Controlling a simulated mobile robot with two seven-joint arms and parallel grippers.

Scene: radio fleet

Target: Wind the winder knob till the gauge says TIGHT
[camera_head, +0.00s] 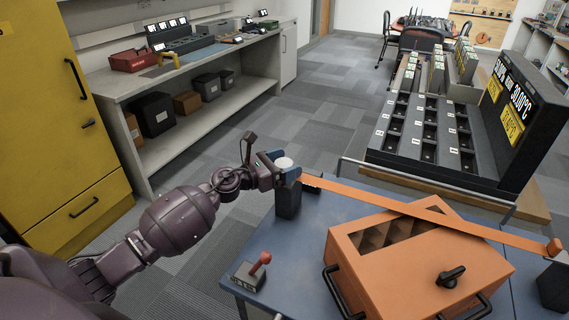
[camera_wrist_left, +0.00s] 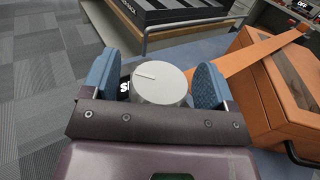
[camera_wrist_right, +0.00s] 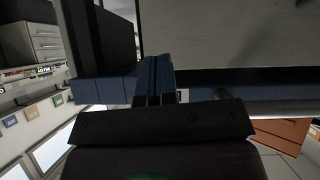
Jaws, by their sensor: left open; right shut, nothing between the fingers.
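The winder knob (camera_wrist_left: 160,84) is a round pale grey disc with a dark pointer line, on top of the dark winder block (camera_head: 288,198) at the table's left corner. It also shows in the head view (camera_head: 284,163). My left gripper (camera_head: 277,168) is open, with one blue finger on each side of the knob; I cannot tell whether they touch it. A dark label (camera_wrist_left: 125,87) beside the knob shows white letters, perhaps "SL", partly hidden by the left finger and knob. My right gripper (camera_wrist_right: 154,82) is shut and empty in the right wrist view.
An orange strap (camera_head: 400,207) runs from the winder over an orange box (camera_head: 380,275) to a dark block (camera_head: 554,285) at the right. A red-knobbed lever (camera_head: 251,273) stands at the blue table's (camera_head: 310,245) front left. A black sorting rack (camera_head: 430,165) stands behind.

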